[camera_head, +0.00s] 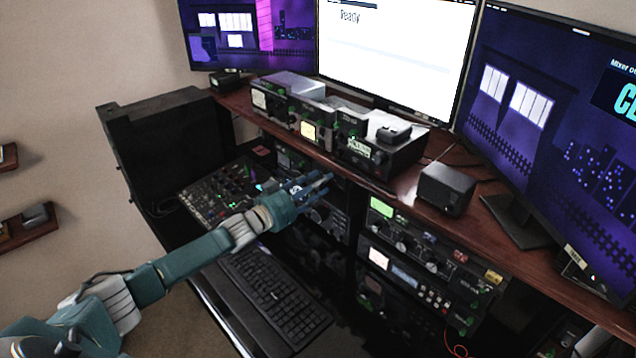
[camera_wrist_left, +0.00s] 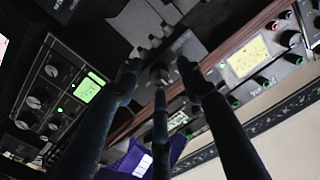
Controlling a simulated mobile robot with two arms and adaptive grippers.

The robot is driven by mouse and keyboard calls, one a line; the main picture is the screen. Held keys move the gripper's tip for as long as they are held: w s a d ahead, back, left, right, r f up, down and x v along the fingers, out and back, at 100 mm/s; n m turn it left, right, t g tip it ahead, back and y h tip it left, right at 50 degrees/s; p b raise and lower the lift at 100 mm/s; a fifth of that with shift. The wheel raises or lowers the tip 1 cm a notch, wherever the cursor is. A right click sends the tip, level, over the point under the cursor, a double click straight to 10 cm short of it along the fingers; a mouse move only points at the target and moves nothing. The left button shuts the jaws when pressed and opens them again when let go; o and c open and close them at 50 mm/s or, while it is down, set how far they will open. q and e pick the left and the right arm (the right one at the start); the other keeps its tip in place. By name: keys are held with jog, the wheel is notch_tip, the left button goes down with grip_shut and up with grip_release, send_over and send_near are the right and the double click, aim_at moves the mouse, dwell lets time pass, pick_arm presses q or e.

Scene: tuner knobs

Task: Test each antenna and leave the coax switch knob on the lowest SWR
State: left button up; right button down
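My left gripper (camera_head: 318,186) reaches in from the left, just below the front edge of the upper shelf. In the left wrist view its three dark fingers (camera_wrist_left: 159,76) are spread apart. A small dark knob (camera_wrist_left: 160,71) on a grey box (camera_wrist_left: 186,46) shows between the fingertips. I cannot tell whether the fingers touch it. In the head view the gripper hides this spot. Lit yellow meters show on the shelf units, one in the middle (camera_head: 309,131); which one reads SWR is too small to tell. The middle monitor (camera_head: 395,50) reads "Ready". My right gripper is out of view.
A small black box (camera_head: 445,189) stands on the shelf's right part. Stacked radio units (camera_head: 420,245) with knobs and lit displays fill the rack below. A mixer (camera_head: 222,192) and keyboard (camera_head: 275,297) lie on the lower desk under my arm. A right monitor (camera_head: 555,120) stands close behind.

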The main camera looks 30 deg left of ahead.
pick_arm(q)
grip_shut()
jog(key=shift+m+b, duration=2.25)
jog(key=shift+m, duration=1.65)
jog(key=shift+r, duration=0.1)
